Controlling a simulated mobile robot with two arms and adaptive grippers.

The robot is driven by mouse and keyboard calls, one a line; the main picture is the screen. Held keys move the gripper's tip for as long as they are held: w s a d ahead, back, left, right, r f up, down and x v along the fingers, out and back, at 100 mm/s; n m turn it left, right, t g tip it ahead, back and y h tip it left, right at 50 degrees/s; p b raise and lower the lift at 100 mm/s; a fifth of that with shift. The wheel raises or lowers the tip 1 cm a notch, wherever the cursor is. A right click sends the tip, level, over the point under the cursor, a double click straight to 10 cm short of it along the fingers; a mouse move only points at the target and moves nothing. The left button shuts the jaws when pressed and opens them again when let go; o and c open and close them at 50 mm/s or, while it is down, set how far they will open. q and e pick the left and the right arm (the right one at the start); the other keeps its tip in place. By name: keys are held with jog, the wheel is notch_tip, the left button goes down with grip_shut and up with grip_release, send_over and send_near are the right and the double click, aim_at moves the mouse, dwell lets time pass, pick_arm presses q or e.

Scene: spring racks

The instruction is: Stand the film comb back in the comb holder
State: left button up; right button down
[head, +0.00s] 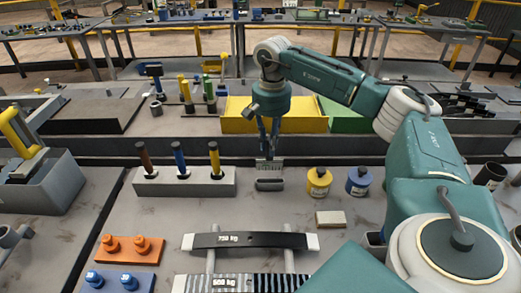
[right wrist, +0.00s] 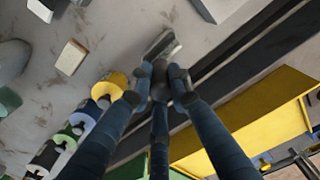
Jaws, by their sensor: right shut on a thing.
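The film comb (head: 269,167) is a small light-grey piece with fine teeth, held upright below my right gripper (head: 268,148). The fingers are shut on its upper part. The comb holder (head: 269,185) is a low, rounded dark-grey block on the bench, directly below the comb in the head view. The comb's lower edge is at or just above the holder; I cannot tell whether it is in the slot. In the right wrist view the blue fingers (right wrist: 160,78) meet at a grey piece, and comb and holder are hard to tell apart there. My left gripper is not in view.
A grey block with brown, blue and yellow-handled tools (head: 214,160) stands to the left. A yellow bottle (head: 319,182) and a blue bottle (head: 358,181) stand to the right, near a small beige block (head: 330,218). A yellow bin (head: 281,114) stands behind. Spring racks (head: 250,241) lie in front.

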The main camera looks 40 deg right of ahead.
aim_at(271, 160)
jog(key=shift+s+d, duration=0.2)
jog(key=shift+s, duration=0.1)
jog(key=shift+r, duration=0.1)
jog(key=shift+w+a, duration=0.1)
notch_tip(271, 160, down, 3)
jog(key=shift+r+b, duration=0.15)
jog(key=shift+b, duration=0.4)
jog(key=shift+f+b, duration=0.35)
jog(key=shift+f, duration=0.6)
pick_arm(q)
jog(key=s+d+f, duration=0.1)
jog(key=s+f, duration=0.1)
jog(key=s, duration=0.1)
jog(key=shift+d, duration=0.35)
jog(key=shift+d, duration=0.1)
